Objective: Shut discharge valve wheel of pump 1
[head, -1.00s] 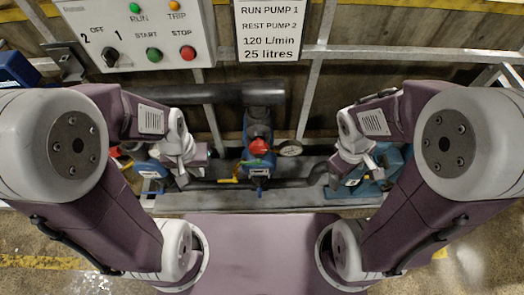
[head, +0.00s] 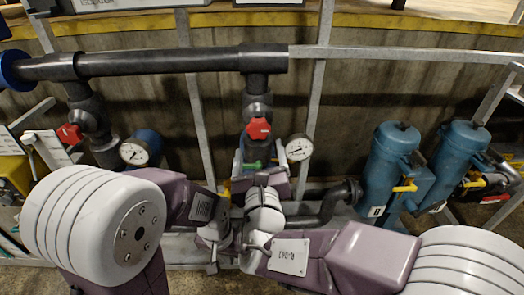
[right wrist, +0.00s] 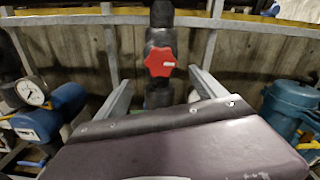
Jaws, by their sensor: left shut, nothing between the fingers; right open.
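A red valve wheel (head: 258,128) sits on the dark vertical pipe in the middle; the right wrist view shows it (right wrist: 160,62) with a pale pointer mark toward the right. Another red wheel (head: 68,133) is on the left pipe. No pump number is readable beside either. My right gripper (head: 262,160) is open just below the middle wheel; in the right wrist view its fingers (right wrist: 162,88) stand apart on both sides of the pipe, with the wheel beyond them, apparently untouched. My left gripper (head: 213,262) is shut and empty, lower and left of my right wrist, partly hidden.
Pressure gauges stand beside the middle pipe (head: 299,148) and the left pipe (head: 134,152). A thick black header pipe (head: 180,62) runs above. Blue canisters (head: 390,160) with yellow handles stand at right. Metal frame posts (head: 316,105) rise close by. My two wrists are close together.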

